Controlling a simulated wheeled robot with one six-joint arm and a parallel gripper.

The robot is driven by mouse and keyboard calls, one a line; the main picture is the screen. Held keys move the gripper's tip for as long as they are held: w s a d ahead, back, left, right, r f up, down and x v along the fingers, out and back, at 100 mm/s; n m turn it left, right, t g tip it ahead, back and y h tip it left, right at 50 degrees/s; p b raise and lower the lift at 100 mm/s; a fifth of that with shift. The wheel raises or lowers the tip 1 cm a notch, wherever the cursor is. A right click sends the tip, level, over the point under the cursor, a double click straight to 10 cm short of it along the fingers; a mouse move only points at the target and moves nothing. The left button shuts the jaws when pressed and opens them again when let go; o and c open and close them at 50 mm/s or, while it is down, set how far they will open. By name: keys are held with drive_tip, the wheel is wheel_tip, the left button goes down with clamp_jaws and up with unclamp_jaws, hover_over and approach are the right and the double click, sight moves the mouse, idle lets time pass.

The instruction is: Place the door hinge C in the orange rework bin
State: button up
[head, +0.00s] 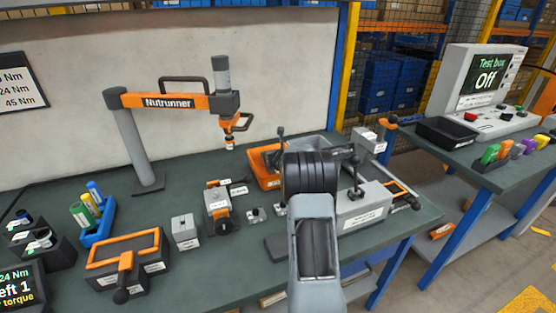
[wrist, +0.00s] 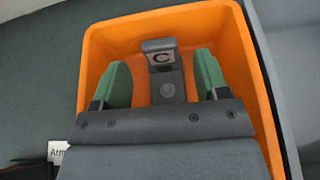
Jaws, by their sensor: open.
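The orange rework bin (wrist: 98,50) fills most of the wrist view; in the head view its orange wall (head: 262,170) shows on the bench, partly hidden by my arm. The door hinge C (wrist: 168,88), a dark grey part with a "C" label, is inside the bin. It seems to rest on the bin floor, its lower part hidden by my gripper body. My gripper (wrist: 163,78) is open, with one green fingertip on each side of the hinge and orange showing in both gaps. In the head view my gripper is hidden behind my arm.
The nutrunner (head: 170,101) stands on a post behind, its tool hanging left of the bin. A grey fixture (head: 365,205) with levers stands right of the bin. A test box (head: 480,85) stands on the right bench.

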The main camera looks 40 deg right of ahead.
drive_tip(key=v, duration=0.8)
drive_tip(key=shift+b, duration=0.35)
